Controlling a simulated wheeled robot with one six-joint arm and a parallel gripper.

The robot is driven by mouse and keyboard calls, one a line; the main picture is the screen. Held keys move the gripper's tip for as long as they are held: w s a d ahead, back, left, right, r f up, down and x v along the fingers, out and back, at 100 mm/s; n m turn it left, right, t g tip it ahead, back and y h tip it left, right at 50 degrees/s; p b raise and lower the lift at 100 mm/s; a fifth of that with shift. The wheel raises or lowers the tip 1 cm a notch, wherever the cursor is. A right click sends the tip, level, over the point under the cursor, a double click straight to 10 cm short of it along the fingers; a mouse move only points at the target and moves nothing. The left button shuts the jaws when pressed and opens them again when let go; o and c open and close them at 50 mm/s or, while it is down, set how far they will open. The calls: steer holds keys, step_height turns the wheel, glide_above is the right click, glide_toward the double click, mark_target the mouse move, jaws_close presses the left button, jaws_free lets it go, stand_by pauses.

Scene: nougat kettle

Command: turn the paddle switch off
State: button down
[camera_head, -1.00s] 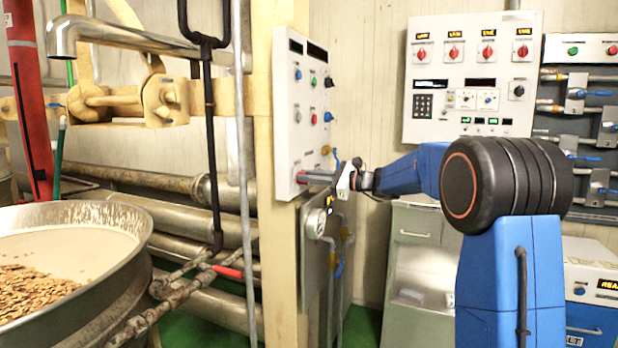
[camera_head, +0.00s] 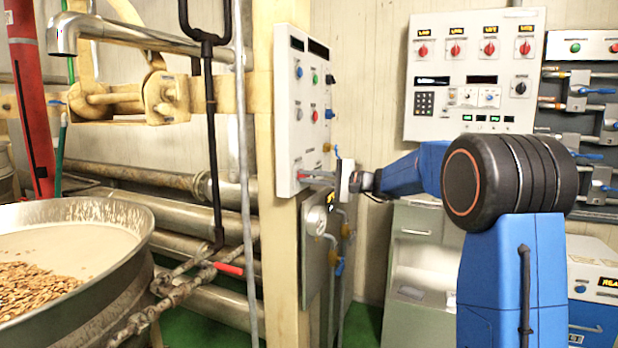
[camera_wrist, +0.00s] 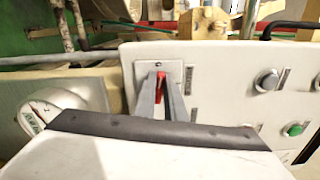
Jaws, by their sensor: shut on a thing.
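The paddle switch (camera_wrist: 160,88) is a narrow red lever on a small pale plate in the wrist view. The plate sits at the near end of the white control panel (camera_wrist: 215,82). My gripper (camera_wrist: 161,76) has its two grey fingers on either side of the red lever, shut on it. In the head view, my gripper (camera_head: 312,176) reaches the lower part of the white panel (camera_head: 289,120) on the cream post. The lever is mostly hidden by the fingers there, and its exact angle is hard to tell.
Above the switch the panel carries coloured buttons, including a green button (camera_wrist: 294,129) and a blue knob (camera_head: 330,114). A round gauge (camera_wrist: 50,110) is beside the switch. A metal kettle (camera_head: 135,215) stands at left, and a grey cabinet (camera_head: 412,255) below my arm.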

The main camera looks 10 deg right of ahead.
steer(key=shift+f+n, duration=0.2)
steer(key=shift+n, duration=0.8)
steer(key=c, duration=1.8)
jaws_free()
steer(key=v, duration=1.7)
steer(key=shift+s+d, duration=0.15)
